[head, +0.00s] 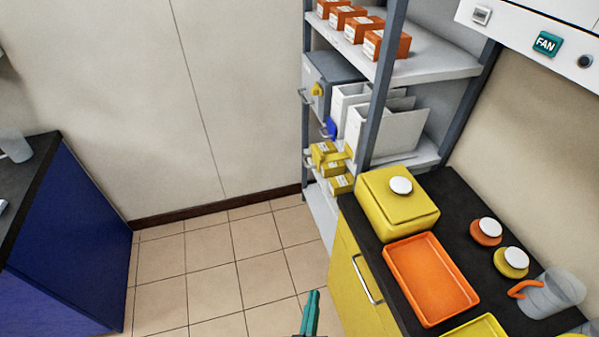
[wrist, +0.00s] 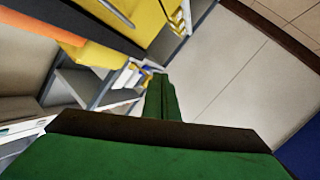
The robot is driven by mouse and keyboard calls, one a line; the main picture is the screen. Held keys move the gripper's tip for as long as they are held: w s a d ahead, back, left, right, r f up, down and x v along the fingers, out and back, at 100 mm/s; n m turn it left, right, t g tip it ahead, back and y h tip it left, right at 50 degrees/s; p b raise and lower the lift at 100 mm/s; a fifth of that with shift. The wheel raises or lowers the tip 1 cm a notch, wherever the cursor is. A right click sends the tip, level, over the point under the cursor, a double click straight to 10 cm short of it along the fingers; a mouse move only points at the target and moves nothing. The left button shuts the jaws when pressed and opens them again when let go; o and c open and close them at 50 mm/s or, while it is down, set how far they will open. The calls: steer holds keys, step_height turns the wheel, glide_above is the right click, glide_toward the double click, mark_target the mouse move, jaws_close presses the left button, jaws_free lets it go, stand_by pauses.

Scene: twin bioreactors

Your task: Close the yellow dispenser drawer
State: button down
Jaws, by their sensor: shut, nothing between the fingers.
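My gripper (head: 310,312) is low in the head view, above the tiled floor, left of the yellow cabinet. Its green fingers (wrist: 161,98) are together and empty in the wrist view. On the shelf rack, a grey dispenser box (head: 335,72) has a yellow knob (head: 317,90) and a metal handle at its front. My gripper is apart from all of these.
The yellow cabinet (head: 348,265) has a protruding handle (head: 362,281). Its dark counter holds a yellow box (head: 395,212), an orange tray (head: 431,281), lidded jars and a jug (head: 553,292). A blue cabinet (head: 75,230) stands left. The floor (head: 210,262) between is clear.

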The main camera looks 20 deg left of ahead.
steer(key=w+a+r+n+y, duration=0.2)
steer(key=w+a+r+n, duration=0.25)
steer(key=w, duration=0.35)
steer(key=w+a+r+n+y, duration=0.1)
steer(key=w+a+r+n, duration=0.3)
steer(key=w, duration=0.5)
steer(key=w+a+r+n+y, duration=0.2)
steer(key=w+a+n, duration=0.25)
steer(key=w, duration=0.35)
steer(key=w+a+f, duration=0.1)
steer(key=w, duration=1)
steer(key=shift+w+a, duration=0.25)
steer(key=shift+w, duration=0.05)
